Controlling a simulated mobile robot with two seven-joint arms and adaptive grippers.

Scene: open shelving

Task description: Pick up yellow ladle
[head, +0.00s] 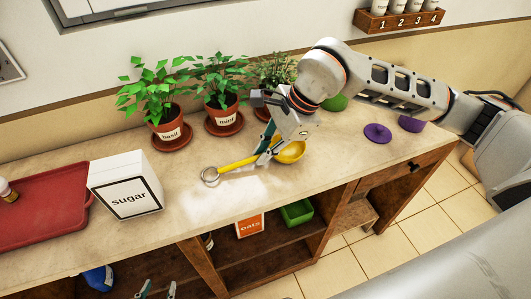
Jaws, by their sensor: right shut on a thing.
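The yellow ladle (238,163) is at the worktop, with its metal ring toward the left and its bowl toward the right. My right gripper (264,157) comes down from above and is shut on the ladle's handle near the bowl. The gripper hides part of the handle. I cannot tell whether the ladle still touches the worktop. My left gripper (157,290) shows only its fingertips at the bottom edge, apart and with nothing visible between them, in front of the shelving and far from the ladle.
Potted basil (169,128), mint (224,112) and a third plant stand behind the ladle. A sugar box (128,190) and red tray (40,205) are to the left. A purple lid (377,133) lies right. An oats box (250,226) and green container (297,213) sit on the shelf below.

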